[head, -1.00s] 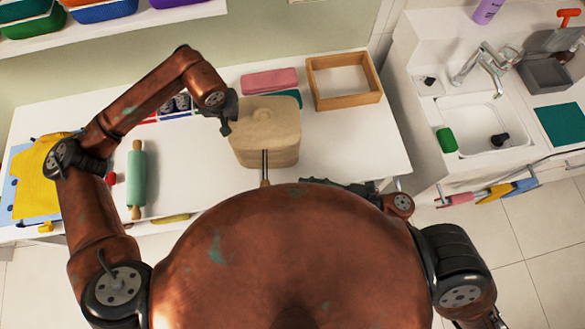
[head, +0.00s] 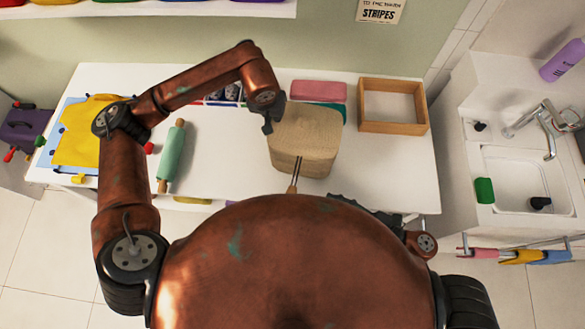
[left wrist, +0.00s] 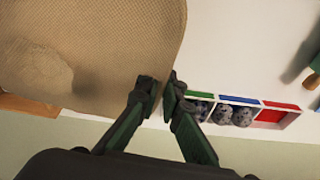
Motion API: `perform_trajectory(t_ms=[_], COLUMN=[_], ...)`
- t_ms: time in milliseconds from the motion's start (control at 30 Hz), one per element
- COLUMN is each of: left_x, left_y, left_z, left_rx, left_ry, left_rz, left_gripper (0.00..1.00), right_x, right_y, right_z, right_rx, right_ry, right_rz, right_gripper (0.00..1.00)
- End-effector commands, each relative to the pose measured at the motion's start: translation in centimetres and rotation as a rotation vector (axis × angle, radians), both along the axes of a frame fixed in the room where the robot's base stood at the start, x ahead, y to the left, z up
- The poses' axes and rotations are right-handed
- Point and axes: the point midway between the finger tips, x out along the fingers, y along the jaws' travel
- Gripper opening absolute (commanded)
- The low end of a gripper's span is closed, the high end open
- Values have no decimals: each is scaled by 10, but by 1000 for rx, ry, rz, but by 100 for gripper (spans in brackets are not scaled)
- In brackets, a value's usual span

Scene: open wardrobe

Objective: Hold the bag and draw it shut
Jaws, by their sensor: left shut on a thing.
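The bag (head: 312,133) is tan woven cloth and stands upright on the white table. A dark cord (head: 298,167) with a wooden end piece (head: 292,187) hangs at its near side. My left gripper (head: 268,122) is at the bag's left edge, near the top. In the left wrist view, its fingertips (left wrist: 161,92) are close together at the edge of the bag (left wrist: 90,45), shut on its cloth. A dark part of my right gripper (head: 362,208) shows at the table's front edge, mostly hidden behind my body; its jaws cannot be made out.
A wooden tray (head: 393,127) and a folded pink cloth (head: 319,91) lie behind and right of the bag. A green rolling pin (head: 172,157) and yellow cloth (head: 88,135) lie left. A sectioned box (left wrist: 240,112) is near the gripper. A sink (head: 520,180) stands right.

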Motion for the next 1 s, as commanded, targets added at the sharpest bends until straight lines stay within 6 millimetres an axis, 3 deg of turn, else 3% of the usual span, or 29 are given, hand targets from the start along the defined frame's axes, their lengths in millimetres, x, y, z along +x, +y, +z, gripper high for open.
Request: perform_trajectory(t_ms=[200, 233, 500, 700, 1000], left_x=[0, 0, 0, 0, 0], left_y=[0, 0, 0, 0, 0], left_z=[0, 0, 0, 0, 0], left_rx=[-1, -1, 0, 0, 0], left_ry=[0, 0, 0, 0, 0], left_rz=[0, 0, 0, 0, 0], left_gripper=[0, 7, 26, 27, 44], right_x=[0, 0, 0, 0, 0], right_y=[0, 0, 0, 0, 0], right_z=[0, 0, 0, 0, 0], right_rx=[0, 0, 0, 0, 0], right_ry=[0, 0, 0, 0, 0], right_rz=[0, 0, 0, 0, 0], right_gripper=[48, 48, 48, 48, 48])
